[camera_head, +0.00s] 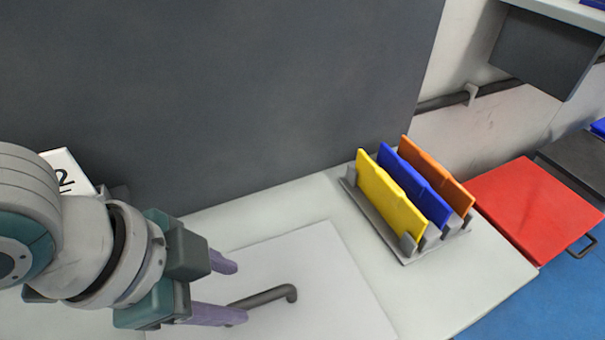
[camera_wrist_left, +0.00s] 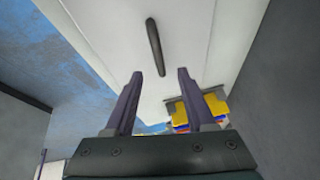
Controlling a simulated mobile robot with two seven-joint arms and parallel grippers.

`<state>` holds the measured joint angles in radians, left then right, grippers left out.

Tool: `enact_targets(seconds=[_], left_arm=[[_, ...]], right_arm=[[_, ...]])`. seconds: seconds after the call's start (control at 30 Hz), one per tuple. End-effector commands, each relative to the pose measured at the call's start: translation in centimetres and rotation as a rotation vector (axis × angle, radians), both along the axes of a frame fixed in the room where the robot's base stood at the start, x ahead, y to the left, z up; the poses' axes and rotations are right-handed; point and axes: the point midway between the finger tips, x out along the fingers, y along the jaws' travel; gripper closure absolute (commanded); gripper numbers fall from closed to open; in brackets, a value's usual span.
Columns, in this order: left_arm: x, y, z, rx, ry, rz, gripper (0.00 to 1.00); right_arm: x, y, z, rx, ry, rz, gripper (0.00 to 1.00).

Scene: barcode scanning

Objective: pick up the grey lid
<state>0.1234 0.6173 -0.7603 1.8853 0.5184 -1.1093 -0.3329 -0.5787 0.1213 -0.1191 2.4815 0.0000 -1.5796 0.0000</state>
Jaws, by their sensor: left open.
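The grey lid (camera_head: 335,290) is a flat, pale panel lying on the white counter in the head view, with a dark grey bar handle (camera_head: 268,297) on top. In the left wrist view the lid (camera_wrist_left: 188,35) is at the top, and its handle (camera_wrist_left: 154,45) lies ahead of the fingers. My left gripper (camera_head: 241,292) is open and empty, its two purple fingers apart. It also shows in the left wrist view (camera_wrist_left: 160,75). In the head view the fingertips overlap the near part of the handle; I cannot tell the height gap. My right gripper is not in view.
A grey rack (camera_head: 408,252) holds a yellow panel (camera_head: 388,195), a blue panel (camera_head: 415,187) and an orange panel (camera_head: 437,175), right of the lid. A dark grey wall (camera_head: 220,80) stands behind. A red surface (camera_head: 530,205) is at the right.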

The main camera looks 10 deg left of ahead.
Motion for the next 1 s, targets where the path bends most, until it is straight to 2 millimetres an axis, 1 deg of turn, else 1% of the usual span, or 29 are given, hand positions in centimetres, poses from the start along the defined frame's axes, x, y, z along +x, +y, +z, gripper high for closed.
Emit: enact_targets(seconds=[0.03,0.1,0.33,0.5,0.6,0.87,0.9,1.0], left_arm=[[0.2,-0.3,-1.0,0.0,0.002,0.0,0.45],[0.6,-0.7,-1.9,-0.001,0.0,0.0,0.45],[1.2,-1.3,-3.8,-0.001,0.0,-0.001,0.45],[2.0,-2.2,-6.3,-0.001,0.0,-0.001,0.45],[2.4,-2.4,-7.3,0.0,-0.001,0.0,0.45],[2.5,-2.5,-7.5,0.001,-0.001,-0.001,0.45],[2.5,-2.5,-7.5,0.001,-0.001,-0.001,0.46],[2.5,-2.5,-7.5,0.001,-0.001,-0.001,0.57]], right_arm=[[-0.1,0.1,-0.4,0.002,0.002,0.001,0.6],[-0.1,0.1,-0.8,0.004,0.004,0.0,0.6],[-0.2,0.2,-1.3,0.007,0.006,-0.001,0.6],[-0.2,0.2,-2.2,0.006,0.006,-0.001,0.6],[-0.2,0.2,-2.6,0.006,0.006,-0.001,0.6],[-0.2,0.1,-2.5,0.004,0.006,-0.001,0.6],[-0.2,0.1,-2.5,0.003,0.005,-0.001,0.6],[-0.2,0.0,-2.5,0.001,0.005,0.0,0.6]])
